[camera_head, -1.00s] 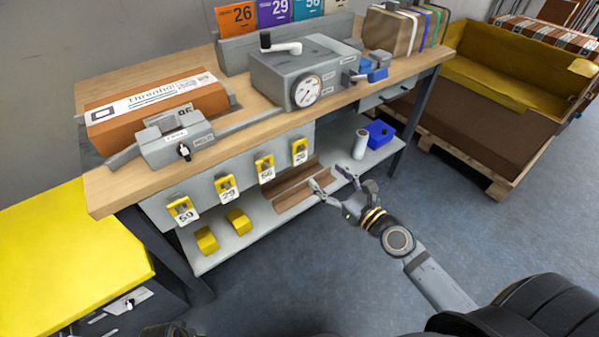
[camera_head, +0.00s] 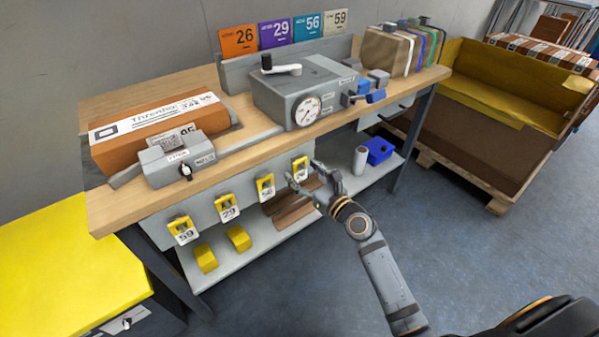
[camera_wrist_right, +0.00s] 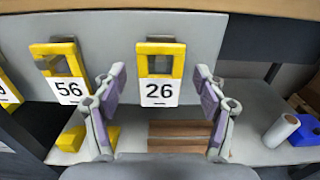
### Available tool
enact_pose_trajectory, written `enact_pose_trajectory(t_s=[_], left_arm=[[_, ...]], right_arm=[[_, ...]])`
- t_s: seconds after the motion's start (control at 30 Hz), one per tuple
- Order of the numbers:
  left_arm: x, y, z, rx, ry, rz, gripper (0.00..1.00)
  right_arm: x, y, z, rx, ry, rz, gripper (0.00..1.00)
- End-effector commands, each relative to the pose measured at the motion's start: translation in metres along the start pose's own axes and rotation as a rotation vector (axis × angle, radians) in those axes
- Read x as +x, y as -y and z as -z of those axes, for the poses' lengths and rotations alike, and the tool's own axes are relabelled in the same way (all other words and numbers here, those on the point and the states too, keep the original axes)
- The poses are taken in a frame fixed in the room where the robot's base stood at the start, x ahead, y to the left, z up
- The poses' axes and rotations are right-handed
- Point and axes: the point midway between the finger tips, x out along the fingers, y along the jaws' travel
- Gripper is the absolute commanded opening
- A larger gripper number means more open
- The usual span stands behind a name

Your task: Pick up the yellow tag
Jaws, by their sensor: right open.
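Several yellow tags with white number plates hang in a row on the grey panel under the tabletop. They read 59 (camera_head: 183,229), 29 (camera_head: 227,206), 56 (camera_head: 265,187) and 26 (camera_head: 300,168). My right gripper (camera_head: 304,184) is open and empty, just in front of tag 26. In the right wrist view, tag 26 (camera_wrist_right: 159,75) shows between the two open fingers (camera_wrist_right: 159,100), with neither finger touching it. Tag 56 (camera_wrist_right: 66,75) is left of the left finger. My left gripper is not in view.
Yellow blocks (camera_head: 238,238), brown bars (camera_head: 291,208), a white roll (camera_head: 360,160) and a blue bin (camera_head: 379,151) are on the lower shelf (camera_head: 262,244). The tabletop edge (camera_head: 258,153) overhangs the tags. A gauge box (camera_head: 296,92) stands above.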

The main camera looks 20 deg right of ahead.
Motion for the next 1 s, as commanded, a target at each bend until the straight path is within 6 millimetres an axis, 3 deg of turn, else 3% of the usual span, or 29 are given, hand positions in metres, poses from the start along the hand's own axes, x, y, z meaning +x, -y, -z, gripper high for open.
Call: enact_pose_trajectory(t_s=[0.23, 0.6, 1.0], left_arm=[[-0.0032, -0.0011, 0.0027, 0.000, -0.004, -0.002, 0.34], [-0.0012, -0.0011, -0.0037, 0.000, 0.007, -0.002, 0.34], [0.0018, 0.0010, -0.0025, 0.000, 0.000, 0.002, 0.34]], right_arm=[[0.0037, -0.0002, 0.0000, 0.000, 0.000, 0.000, 0.72], [0.0035, -0.0001, 0.0000, 0.000, 0.000, 0.000, 0.25], [0.0045, -0.0002, -0.0036, 0.000, 0.000, 0.001, 0.25]])
